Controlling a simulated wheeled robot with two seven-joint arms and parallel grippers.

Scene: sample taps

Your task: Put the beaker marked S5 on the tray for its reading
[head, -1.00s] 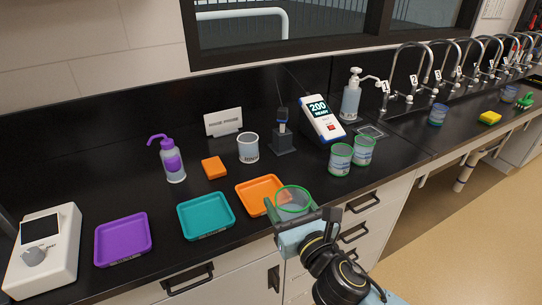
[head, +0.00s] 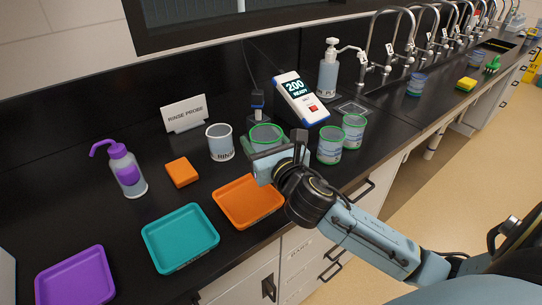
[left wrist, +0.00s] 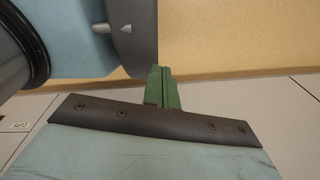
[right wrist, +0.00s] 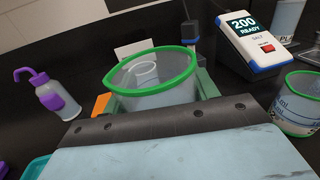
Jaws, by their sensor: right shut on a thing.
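My right gripper (head: 275,155) is shut on a green-rimmed beaker (head: 266,133), held upright in front of the probe stand. In the right wrist view the beaker (right wrist: 155,75) sits between the green fingers, and no marking on it can be read. Three empty trays lie along the counter's front: orange (head: 247,201), teal (head: 180,238) and purple (head: 76,280). The meter (head: 301,97) reads "200 READY". In the head view my left gripper does not show; its green finger parts (left wrist: 162,90) show in the left wrist view, and its opening is unclear.
Two green-rimmed beakers, one in front (head: 329,145) and one behind (head: 353,131), stand right of my right gripper. A white cup (head: 220,142), orange block (head: 181,172), wash bottle (head: 123,169) and "RINSE PROBE" sign (head: 184,113) stand left. Taps (head: 400,40) line the back right.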

